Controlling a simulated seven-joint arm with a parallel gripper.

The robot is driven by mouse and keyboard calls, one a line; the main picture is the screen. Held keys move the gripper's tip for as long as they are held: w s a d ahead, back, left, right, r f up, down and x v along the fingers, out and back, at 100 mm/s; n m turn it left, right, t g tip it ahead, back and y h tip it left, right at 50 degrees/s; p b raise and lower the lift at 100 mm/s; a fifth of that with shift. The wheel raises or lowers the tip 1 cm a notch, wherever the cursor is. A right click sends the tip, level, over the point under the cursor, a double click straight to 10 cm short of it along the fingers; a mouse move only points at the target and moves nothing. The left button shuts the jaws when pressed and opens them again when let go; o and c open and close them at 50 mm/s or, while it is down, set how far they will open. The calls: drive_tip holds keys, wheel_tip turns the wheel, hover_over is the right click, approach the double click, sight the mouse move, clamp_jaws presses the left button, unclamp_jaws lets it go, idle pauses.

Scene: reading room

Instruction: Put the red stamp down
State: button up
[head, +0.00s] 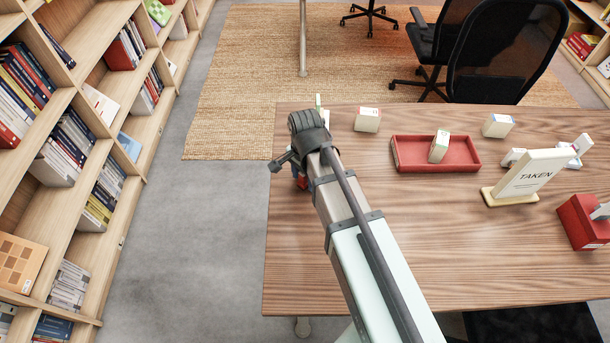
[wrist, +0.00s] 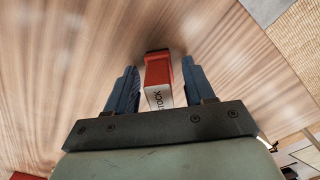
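The red stamp (wrist: 159,72) sits between the fingers of my gripper (wrist: 160,84) in the wrist view. Its pale end face, lettered "STOCK", points toward the camera, and its dark far end appears to be at the wooden table top. A narrow gap shows between the stamp and each blue finger, so the gripper looks open around it. In the head view my gripper (head: 299,176) is low over the table's left edge. Only a small red patch of the stamp (head: 303,184) shows there, and my arm hides the rest.
The wooden table (head: 450,260) also holds a red tray (head: 465,165) with a white block (head: 439,146) in it, other white blocks, a "TAKEN" sign (head: 530,178) and a red box (head: 582,222) at right. Bookshelves (head: 80,110) stand at left. The table's front middle is clear.

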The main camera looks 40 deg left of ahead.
wheel_tip(320, 180, up, 12)
drive_tip(key=shift+r, duration=0.15)
idle(0.8)
idle(0.5)
